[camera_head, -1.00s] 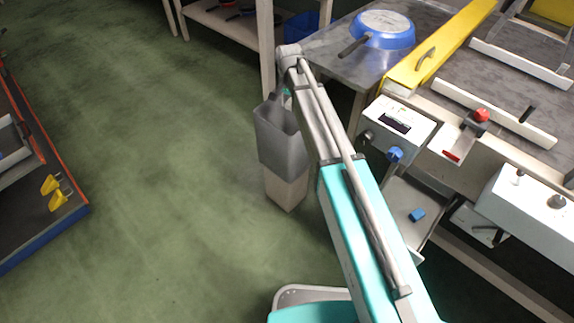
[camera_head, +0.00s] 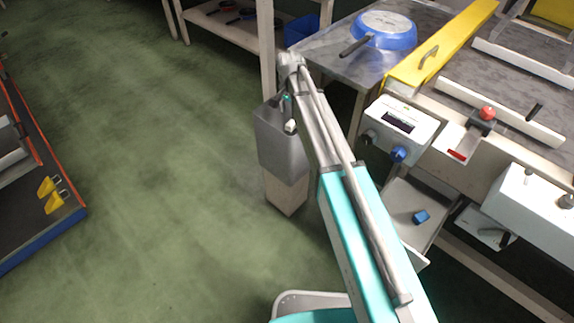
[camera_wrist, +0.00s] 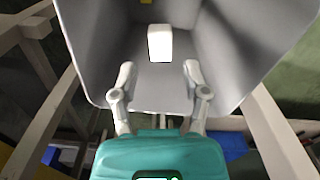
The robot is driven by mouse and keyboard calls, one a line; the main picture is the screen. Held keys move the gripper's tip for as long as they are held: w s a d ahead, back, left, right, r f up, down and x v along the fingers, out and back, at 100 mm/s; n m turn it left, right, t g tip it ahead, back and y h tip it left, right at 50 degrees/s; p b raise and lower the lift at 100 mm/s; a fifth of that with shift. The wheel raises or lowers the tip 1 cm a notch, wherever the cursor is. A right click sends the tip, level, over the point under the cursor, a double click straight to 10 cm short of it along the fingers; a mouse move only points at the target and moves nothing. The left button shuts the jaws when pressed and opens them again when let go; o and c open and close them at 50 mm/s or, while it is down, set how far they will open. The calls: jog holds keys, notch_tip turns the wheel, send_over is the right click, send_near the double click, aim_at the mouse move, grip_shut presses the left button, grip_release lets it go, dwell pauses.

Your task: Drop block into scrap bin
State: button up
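The scrap bin (camera_head: 277,152) is a tall grey open container standing on a beige base left of my arm. My gripper (camera_head: 288,106) is over its mouth. In the wrist view, my gripper (camera_wrist: 159,78) is open, its two fingers spread apart. A white block (camera_wrist: 160,44) shows beyond the fingertips, with clear gaps to both, against the grey inside of the bin (camera_wrist: 228,60). It touches neither finger. A small white shape below the gripper in the head view (camera_head: 290,126) looks like this block. I cannot tell whether it rests on the bin floor.
A metal table with a blue pan (camera_head: 384,30) and the conveyor with a yellow guard (camera_head: 440,48) stand at the right. A small blue block (camera_head: 421,216) lies in a tray below the control box (camera_head: 400,118).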

jog(key=shift+o, duration=0.6)
jog(key=shift+r, duration=0.15)
